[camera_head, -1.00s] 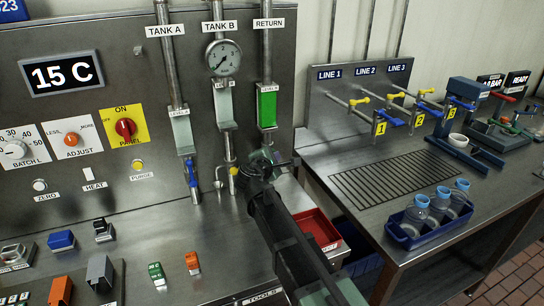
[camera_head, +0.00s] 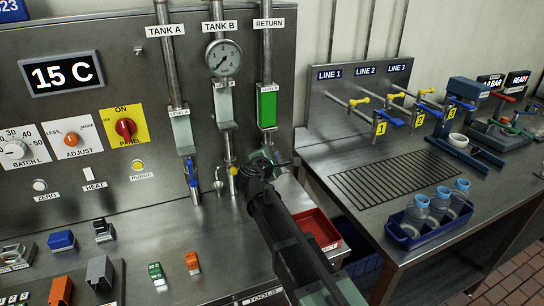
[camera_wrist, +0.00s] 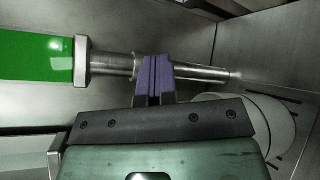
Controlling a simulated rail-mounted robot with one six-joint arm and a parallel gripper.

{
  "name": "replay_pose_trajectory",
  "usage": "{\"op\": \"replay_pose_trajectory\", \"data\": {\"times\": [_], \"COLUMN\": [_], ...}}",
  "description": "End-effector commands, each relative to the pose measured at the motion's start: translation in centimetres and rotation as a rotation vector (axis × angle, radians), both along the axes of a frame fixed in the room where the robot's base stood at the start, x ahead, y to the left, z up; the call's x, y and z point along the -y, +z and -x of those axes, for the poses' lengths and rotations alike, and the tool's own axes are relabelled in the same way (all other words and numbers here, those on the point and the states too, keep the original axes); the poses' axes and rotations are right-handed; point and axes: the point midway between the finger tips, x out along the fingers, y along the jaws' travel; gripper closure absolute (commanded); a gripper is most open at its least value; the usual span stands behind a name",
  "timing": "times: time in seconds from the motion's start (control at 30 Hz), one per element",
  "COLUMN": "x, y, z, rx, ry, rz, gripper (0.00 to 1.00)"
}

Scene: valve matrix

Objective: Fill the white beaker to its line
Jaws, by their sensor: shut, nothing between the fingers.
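My gripper (camera_head: 264,162) is at the lower end of the RETURN pipe in the head view. In the wrist view its purple fingertips (camera_wrist: 154,76) are shut and empty, right at the metal outlet pipe (camera_wrist: 205,73); I cannot tell whether they touch it. The RETURN sight glass (camera_head: 267,108) is filled with green, and it also shows in the wrist view (camera_wrist: 35,57). A pale round vessel (camera_wrist: 272,122), possibly the white beaker, stands near the pipe's end, partly hidden by my gripper. Its line and contents are not visible. In the head view my arm hides that spot.
TANK A (camera_head: 181,130) and TANK B (camera_head: 224,105) pipes hang to the left, with a blue handle (camera_head: 191,172) and a yellow one (camera_head: 234,171). A red bin (camera_head: 318,232) lies right of my arm. A blue crate (camera_head: 400,234) of bottles stands on the right bench.

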Motion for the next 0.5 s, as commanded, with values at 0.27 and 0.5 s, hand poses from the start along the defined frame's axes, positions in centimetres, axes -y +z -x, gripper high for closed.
{"op": "replay_pose_trajectory", "data": {"times": [0.27, 0.5], "x": [0.4, 1.4], "y": [-0.1, -0.8], "z": [-0.7, 0.2], "rx": [0.0, -0.001], "ry": [-0.009, -0.012], "rz": [0.001, 0.002], "gripper": [1.0, 1.0]}}
